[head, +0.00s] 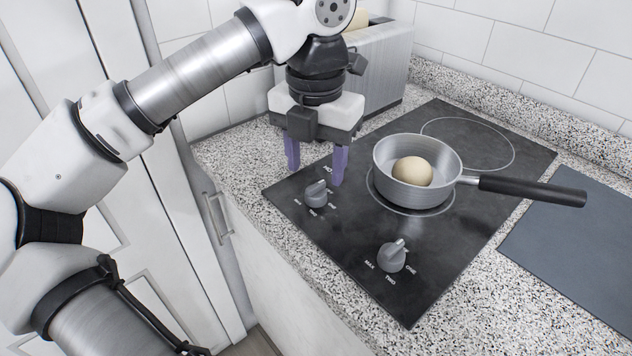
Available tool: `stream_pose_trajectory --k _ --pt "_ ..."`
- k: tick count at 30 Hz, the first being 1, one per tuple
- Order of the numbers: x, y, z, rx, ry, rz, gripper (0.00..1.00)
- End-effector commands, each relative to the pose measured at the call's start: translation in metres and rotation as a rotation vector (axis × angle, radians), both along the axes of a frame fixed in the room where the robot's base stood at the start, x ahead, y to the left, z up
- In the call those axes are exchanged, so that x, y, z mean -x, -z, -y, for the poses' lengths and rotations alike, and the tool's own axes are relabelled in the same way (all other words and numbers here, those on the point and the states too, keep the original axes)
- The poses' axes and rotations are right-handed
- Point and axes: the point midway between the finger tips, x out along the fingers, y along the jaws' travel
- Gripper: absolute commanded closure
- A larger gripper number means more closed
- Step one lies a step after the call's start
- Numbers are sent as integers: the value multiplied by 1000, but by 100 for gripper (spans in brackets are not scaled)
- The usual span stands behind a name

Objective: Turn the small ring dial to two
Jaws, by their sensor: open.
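Two grey dials sit on the black hob (330,232). The far-left dial (316,194) has small white labels around it, too small to read surely; its pointer faces up and slightly right. The near dial (391,257) has labels that read MAX, TWO and ONE; its pointer faces up and right, away from TWO at its lower side. I cannot tell which dial belongs to the small ring. My gripper (316,168) points down with its purple fingers apart and empty, above and just behind the far-left dial. Whether it touches the hob is unclear.
A saucepan (384,181) with a round beige ball (412,171) in it stands on one ring; its black handle (530,190) reaches right. The back ring (468,144) is bare. A metal toaster (386,70) stands behind my gripper. A dark board (575,245) lies at right.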

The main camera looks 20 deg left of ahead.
Motion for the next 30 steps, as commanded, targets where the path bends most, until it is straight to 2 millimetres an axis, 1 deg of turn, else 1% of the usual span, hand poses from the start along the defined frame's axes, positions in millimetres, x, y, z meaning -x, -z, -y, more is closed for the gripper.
stream_pose_trajectory --k 1,3,6,9,13,19,20,27,30 --pt "0 10 0 3 2 -2 47" --pt "1 22 0 3 2 -1 47" --pt "0 33 0 2 1 0 47" --pt "0 41 1 2 2 1 47" --pt "0 45 1 2 2 1 47" --pt "0 45 1 2 1 1 47" --pt "0 45 1 2 1 1 48" --pt "0 45 1 2 2 1 80" --pt "0 45 1 2 2 1 91"
